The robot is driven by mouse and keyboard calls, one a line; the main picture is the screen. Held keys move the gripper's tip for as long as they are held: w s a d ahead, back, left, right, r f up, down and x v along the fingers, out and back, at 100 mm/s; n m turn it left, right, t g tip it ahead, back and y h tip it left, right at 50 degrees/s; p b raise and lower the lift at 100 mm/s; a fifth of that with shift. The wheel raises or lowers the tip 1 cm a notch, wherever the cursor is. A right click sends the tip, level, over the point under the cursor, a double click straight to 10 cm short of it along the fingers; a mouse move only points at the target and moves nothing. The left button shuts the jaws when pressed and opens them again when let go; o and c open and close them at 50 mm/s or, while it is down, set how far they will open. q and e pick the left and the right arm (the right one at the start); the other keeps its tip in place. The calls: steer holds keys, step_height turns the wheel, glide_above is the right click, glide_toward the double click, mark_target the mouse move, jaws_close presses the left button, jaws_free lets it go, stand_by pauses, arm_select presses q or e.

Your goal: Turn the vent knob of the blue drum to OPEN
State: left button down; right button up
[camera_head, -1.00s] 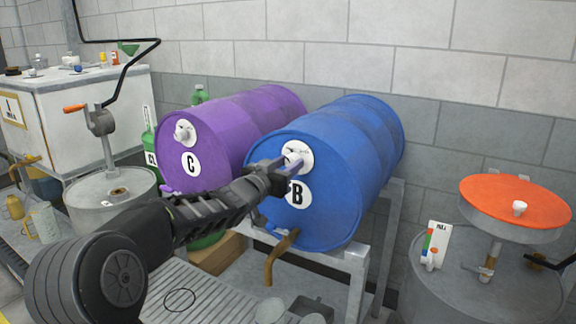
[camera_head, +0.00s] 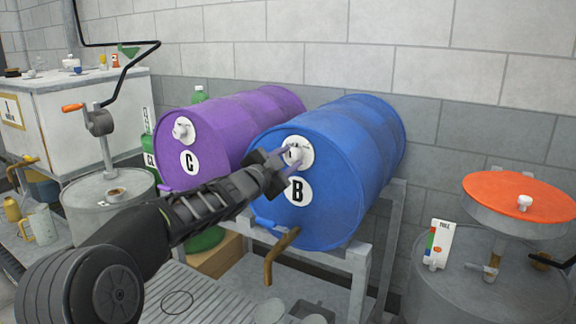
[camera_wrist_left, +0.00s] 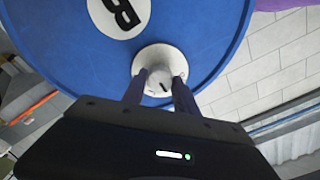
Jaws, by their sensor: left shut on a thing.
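The blue drum (camera_head: 350,150) lies on its side on a grey stand, its front face marked B. A white round plate with the vent knob (camera_head: 296,153) sits on the upper part of that face. My left gripper (camera_head: 291,158) is at the knob, partly covering it in the head view. In the left wrist view the knob (camera_wrist_left: 160,78) is between the two fingertips of the left gripper (camera_wrist_left: 160,82), with a dark mark on its white front. The fingers are shut on it. Lettering on the plate is too small to read. My right gripper is not in view.
A purple drum (camera_head: 235,125) marked C lies close to the left, with its own white knob (camera_head: 183,130).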

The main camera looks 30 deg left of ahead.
arm_select(q)
steer(key=m+b, duration=0.2)
steer(key=m, duration=0.3)
steer(key=shift+f+m, duration=0.15)
steer(key=shift+m, duration=0.15)
steer(key=shift+m+b, duration=0.75)
steer(key=shift+m, duration=1.15)
steer(key=c, duration=0.9)
jaws_free()
steer(key=shift+c, duration=0.2)
